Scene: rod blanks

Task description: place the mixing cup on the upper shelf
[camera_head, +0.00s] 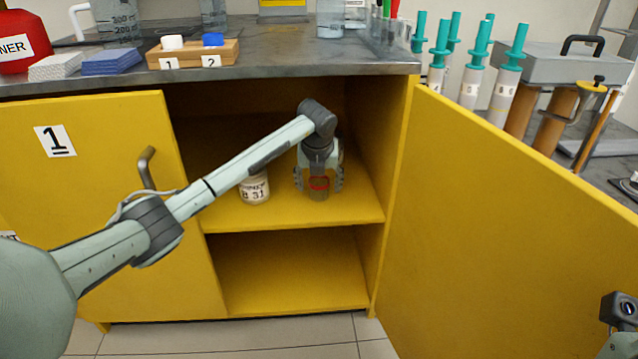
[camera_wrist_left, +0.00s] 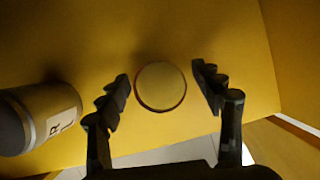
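The mixing cup (camera_head: 319,193), a small clear cup with a red band, is at the front of the upper shelf (camera_head: 285,216) in the yellow cabinet. It appears to stand upright on the shelf. My left gripper (camera_head: 319,184) reaches down around it. In the left wrist view the cup (camera_wrist_left: 161,87) shows as a round rim between the two fingers (camera_wrist_left: 163,95), with a gap on each side, so the gripper is open. Part of my right arm shows at the lower right of the head view; its fingers are out of view.
A labelled can (camera_head: 254,188) stands left of the cup, also in the left wrist view (camera_wrist_left: 38,117). The lower shelf (camera_head: 290,275) is empty. The countertop (camera_head: 290,65) hangs above.

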